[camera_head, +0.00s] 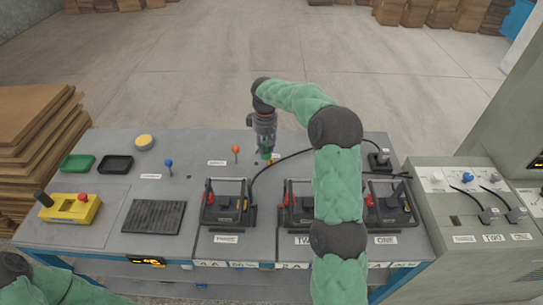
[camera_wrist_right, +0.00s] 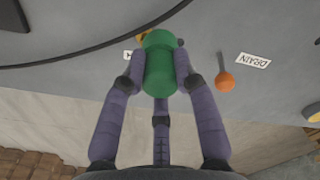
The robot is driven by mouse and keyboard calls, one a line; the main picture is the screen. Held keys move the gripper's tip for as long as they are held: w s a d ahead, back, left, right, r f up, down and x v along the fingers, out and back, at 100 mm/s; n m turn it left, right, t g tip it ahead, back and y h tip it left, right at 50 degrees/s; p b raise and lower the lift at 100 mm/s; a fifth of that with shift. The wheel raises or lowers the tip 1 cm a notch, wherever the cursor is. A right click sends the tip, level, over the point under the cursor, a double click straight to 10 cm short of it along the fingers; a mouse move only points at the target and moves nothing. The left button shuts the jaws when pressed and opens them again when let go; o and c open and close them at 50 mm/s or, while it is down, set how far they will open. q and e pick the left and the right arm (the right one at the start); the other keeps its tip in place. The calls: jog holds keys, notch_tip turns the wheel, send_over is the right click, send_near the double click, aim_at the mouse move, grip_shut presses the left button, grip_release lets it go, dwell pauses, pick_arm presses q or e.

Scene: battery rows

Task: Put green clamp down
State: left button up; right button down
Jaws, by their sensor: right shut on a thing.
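My right gripper (camera_head: 266,153) is above the back part of the grey bench (camera_head: 190,200), its fingers pointing down. In the wrist view its three fingers (camera_wrist_right: 160,80) are closed around a green clamp (camera_wrist_right: 159,65), which looks like a rounded green cylinder. In the head view only a small green bit of the clamp (camera_head: 266,155) shows below the fingers. I cannot tell whether its lower end touches the bench. My left arm shows only at the lower left corner of the head view; its gripper is out of the picture.
An orange-knobbed lever (camera_head: 236,150) stands close by; the wrist view shows a DRAIN label (camera_wrist_right: 254,60) beside it. A black cable (camera_head: 285,160) curves close to the clamp. A green tray (camera_head: 77,163), a black tray (camera_head: 115,164) and several batteries (camera_head: 227,204) occupy the bench.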

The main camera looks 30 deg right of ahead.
jog(key=d+f, duration=0.1)
jog(key=w+d+f+b, duration=0.1)
jog(key=f, duration=0.1)
jog(key=shift+d+f, duration=0.25)
jog(key=shift+d, duration=0.1)
jog(key=f+b, duration=0.2)
jog(key=f, duration=0.1)
jog(key=shift+w+d+f, duration=0.15)
jog(key=shift+d+f, duration=0.05)
jog(key=shift+f, duration=0.1)
jog(key=shift+r, duration=0.1)
jog(key=c, duration=1)
grip_release()
jog(key=shift+o, duration=0.2)
notch_tip(320, 180, up, 12)
jog(key=p, duration=0.5)
